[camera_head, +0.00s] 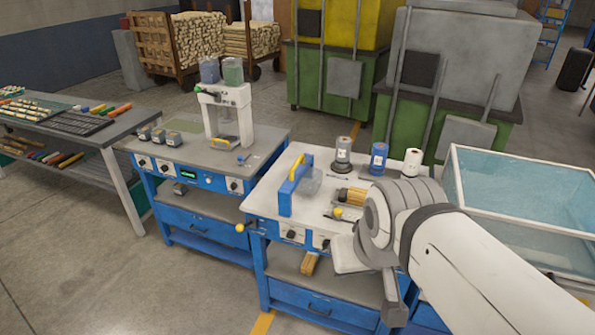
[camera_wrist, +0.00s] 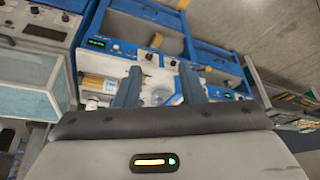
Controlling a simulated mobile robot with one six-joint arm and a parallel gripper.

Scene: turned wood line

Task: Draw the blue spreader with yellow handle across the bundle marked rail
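The blue spreader (camera_head: 287,197) with its yellow handle (camera_head: 297,167) stands upright on the left part of the white-topped bench (camera_head: 268,203). A short wooden bundle (camera_head: 352,195) lies on the same bench to its right, partly behind my arm; no rail mark is readable. A bundle of light wood also shows in the wrist view (camera_wrist: 98,83). My gripper (camera_wrist: 160,85) has its two blue fingers wide apart in the wrist view, with nothing held between them. In the head view, my arm reaches in from the right, in front of the bench, and the fingertips cannot be made out.
Grey, blue and white canisters (camera_head: 378,158) stand at the bench's back. A glass-sided tank (camera_head: 520,195) is at right. Another wooden piece (camera_head: 309,263) lies on the lower shelf. A neighbouring bench holds a white press (camera_head: 225,115). Floor is free at front left.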

